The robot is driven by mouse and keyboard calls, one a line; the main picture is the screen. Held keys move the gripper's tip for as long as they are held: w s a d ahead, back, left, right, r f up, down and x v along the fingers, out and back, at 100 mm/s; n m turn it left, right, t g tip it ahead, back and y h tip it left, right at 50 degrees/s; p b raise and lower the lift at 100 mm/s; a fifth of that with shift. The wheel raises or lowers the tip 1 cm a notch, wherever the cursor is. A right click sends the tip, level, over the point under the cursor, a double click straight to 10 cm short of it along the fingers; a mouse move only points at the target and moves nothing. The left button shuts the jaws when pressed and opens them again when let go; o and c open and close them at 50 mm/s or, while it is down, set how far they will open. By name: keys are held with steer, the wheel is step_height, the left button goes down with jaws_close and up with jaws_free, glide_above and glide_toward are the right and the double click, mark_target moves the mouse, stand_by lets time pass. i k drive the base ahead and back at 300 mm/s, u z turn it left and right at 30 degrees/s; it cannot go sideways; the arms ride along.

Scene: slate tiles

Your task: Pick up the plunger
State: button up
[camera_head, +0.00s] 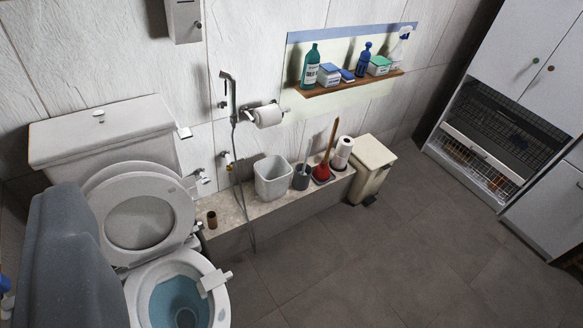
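The plunger (322,172) has a red rubber cup and a thin wooden handle that leans slightly right. It stands cup down on a low stone ledge (240,208) along the wall, near the middle of the view. A grey brush holder (301,179) is close on its left. Stacked white paper rolls (343,150) stand close on its right. The plunger's cup and handle are largely unobstructed.
A white bin (272,179) and small brown cylinder (212,219) are farther left on the ledge. A beige pedal bin (371,170) stands right of it. A toilet (150,205) fills the left. A wooden shelf (350,84) with bottles hangs above. The grey floor (400,255) ahead is clear.

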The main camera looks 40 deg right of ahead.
mark_target(335, 126)
steer(key=u, duration=0.05)
steer(key=k, duration=1.15)
steer(key=z, duration=0.9)
steer(key=i, duration=1)
steer(key=z, duration=0.95)
steer(key=i, duration=1.6)
steer(key=u, duration=0.5)
steer(key=i, duration=1.2)
steer(key=u, duration=0.5)
steer(key=k, duration=0.7)
steer(key=u, duration=0.25)
